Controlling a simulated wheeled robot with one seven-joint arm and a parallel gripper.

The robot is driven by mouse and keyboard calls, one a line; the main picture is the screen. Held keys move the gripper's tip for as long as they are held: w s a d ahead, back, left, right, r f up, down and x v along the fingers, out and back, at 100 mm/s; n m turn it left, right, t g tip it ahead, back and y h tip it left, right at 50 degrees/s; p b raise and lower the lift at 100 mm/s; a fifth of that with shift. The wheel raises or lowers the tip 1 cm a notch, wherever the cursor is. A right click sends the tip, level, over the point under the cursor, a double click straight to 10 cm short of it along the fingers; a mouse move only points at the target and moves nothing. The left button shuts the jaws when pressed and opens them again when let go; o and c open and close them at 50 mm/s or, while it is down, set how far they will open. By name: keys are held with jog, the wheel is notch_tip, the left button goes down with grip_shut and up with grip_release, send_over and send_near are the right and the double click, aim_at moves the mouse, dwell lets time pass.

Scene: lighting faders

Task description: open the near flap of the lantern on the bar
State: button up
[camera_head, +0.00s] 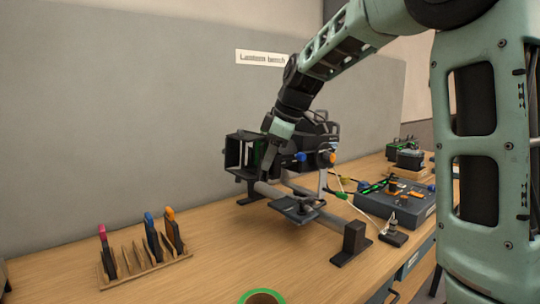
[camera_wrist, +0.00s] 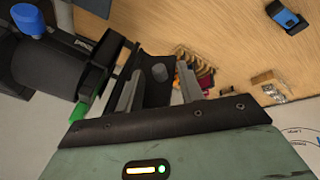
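The black lantern (camera_head: 314,132) is mounted above the grey bar (camera_head: 333,218), with blue and orange knobs on its side. Its dark flap frame (camera_head: 233,152) is at the left end. My gripper (camera_head: 266,164) reaches down beside that end and hides part of it. In the wrist view my gripper (camera_wrist: 159,88) has its grey fingers apart. A black flap plate (camera_wrist: 155,95) with a grey knob lies between and beyond them. I cannot tell whether a finger touches it. The lantern body (camera_wrist: 45,65) fills the left of that view.
A dark plate with a knob (camera_head: 298,208) sits low in front of the bar. A wooden rack (camera_head: 140,262) with colored-handled tools stands front left. A grey fader desk (camera_head: 390,203) is to the right. Green tape (camera_head: 262,297) lies near the front edge. Bench between rack and bar is clear.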

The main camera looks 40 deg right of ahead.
grip_shut()
jog(key=shift+w+a+r+m+h+p, duration=0.15)
jog(key=shift+a+m+h+p, duration=0.15)
jog(key=shift+m+p, duration=0.25)
jog(key=shift+w+a+r+m+h+p, duration=0.1)
jog(key=shift+a+m+h+p, duration=0.15)
jog(key=shift+m, duration=0.4)
jog(key=m+p, duration=0.1)
jog(key=a+m+h+p, duration=0.1)
jog(key=shift+w+m, duration=0.3)
jog(key=shift+w, duration=0.05)
jog(key=shift+w+a+m+g+h+p, duration=0.3)
jog(key=shift+w+m+p, duration=0.15)
jog(key=shift+m, duration=0.55)
jog(key=shift+w+a+m+g+h+p, duration=0.15)
jog(key=shift+w+m+g+h+p, duration=0.2)
jog(key=shift+m, duration=0.65)
jog(key=shift+w+a+m+g+h+p, duration=0.15)
jog(key=shift+w+a+m+h+p, duration=0.25)
jog(key=shift+m, duration=0.6)
jog(key=shift+d+f, duration=0.1)
jog(key=shift+d, duration=0.05)
